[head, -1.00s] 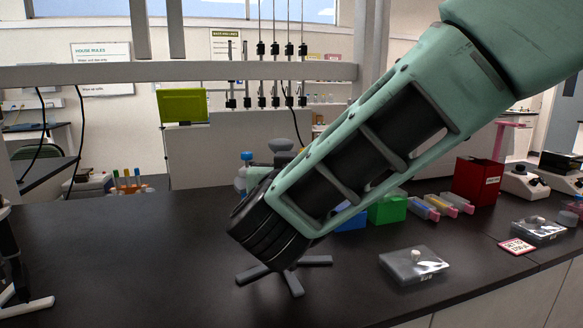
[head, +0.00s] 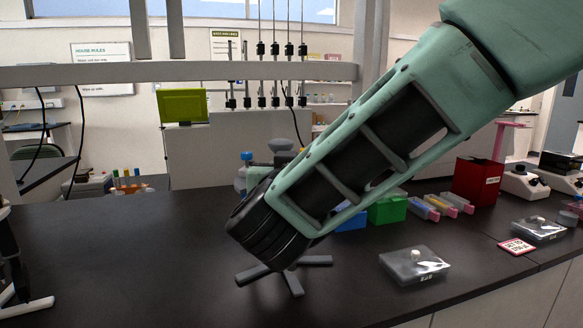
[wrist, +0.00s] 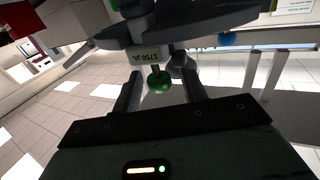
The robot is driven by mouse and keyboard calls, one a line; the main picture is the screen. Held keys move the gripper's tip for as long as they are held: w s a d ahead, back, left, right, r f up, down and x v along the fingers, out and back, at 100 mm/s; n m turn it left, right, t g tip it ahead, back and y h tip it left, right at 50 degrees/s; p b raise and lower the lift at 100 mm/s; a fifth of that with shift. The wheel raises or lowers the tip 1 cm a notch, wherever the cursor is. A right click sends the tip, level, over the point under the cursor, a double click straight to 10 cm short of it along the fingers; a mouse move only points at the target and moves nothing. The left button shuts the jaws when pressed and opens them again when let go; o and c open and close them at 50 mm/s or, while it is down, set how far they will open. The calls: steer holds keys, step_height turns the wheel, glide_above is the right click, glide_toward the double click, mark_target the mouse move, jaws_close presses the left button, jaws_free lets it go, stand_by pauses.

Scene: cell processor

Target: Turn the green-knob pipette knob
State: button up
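The pipette's round green knob (wrist: 159,82) hangs below a pale display (wrist: 150,58) that reads about 1750 µl in the wrist view. My gripper (wrist: 161,84) has its two dark fingers apart, one on each side of the knob. Gaps show between the knob and both fingers, so it does not look clamped. In the head view my arm covers the pipette and the fingers. The splayed grey feet of the stand (head: 314,261) show below my wrist.
A blue-tipped part (wrist: 228,39) hangs to the right in the wrist view. On the black bench (head: 130,250) are a clear box (head: 414,266), a green block (head: 387,209) and a red bin (head: 476,181). The bench left of my wrist is clear.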

steer(key=s+a+b, duration=0.2)
steer(key=s, duration=1.5)
steer(key=shift+s, duration=0.2)
steer(key=shift+o, duration=0.2)
